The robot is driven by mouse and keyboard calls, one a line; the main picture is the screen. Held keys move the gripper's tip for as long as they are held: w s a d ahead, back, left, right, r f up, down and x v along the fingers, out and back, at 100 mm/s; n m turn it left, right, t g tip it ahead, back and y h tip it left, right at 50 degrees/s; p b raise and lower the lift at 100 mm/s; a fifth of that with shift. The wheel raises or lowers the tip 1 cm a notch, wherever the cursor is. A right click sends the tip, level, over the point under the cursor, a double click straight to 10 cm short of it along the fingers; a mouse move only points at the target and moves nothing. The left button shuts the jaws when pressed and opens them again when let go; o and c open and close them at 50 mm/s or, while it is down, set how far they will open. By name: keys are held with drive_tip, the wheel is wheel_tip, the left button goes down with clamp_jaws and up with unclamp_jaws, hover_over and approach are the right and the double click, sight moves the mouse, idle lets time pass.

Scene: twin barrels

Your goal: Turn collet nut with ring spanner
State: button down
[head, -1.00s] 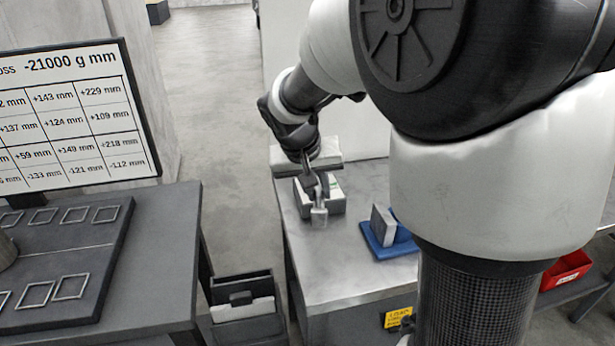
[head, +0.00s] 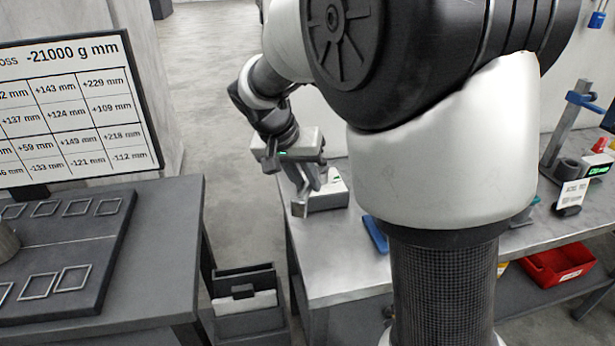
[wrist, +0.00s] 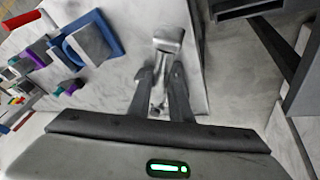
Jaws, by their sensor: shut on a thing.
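My gripper (head: 309,184) is above the near left end of the metal bench (head: 340,255). It is shut on a grey metal tool (head: 299,208), which hangs tilted below the fingers. In the wrist view the gripper (wrist: 163,72) has the tool's squarish pale end (wrist: 168,39) showing beyond its fingertips. A rounded metal part shows between the fingers. I cannot make out a ring end clearly, and I cannot pick out the collet nut in either view.
A low grey and white box (head: 330,198) stands behind the tool. A blue holder (head: 376,234) is partly hidden by my arm; in the wrist view it carries a grey block (wrist: 88,45). Floor lies left of the bench.

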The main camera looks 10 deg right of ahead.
drive_tip(key=shift+w+a+r, duration=0.1)
drive_tip(key=shift+w+a+m+g+p, duration=0.35)
drive_tip(key=shift+w+a+m, duration=0.3)
drive_tip(key=shift+a+m, duration=0.35)
drive_tip(key=shift+d, duration=0.15)
drive_tip(key=shift+w+a+m+g+h+p, duration=0.3)
drive_tip(key=shift+w+a+m+g+p, duration=0.15)
drive_tip(key=shift+w+a+m+p, duration=0.5)
drive_tip(key=shift+s+d, duration=0.15)
drive_tip(key=shift+d, duration=0.05)
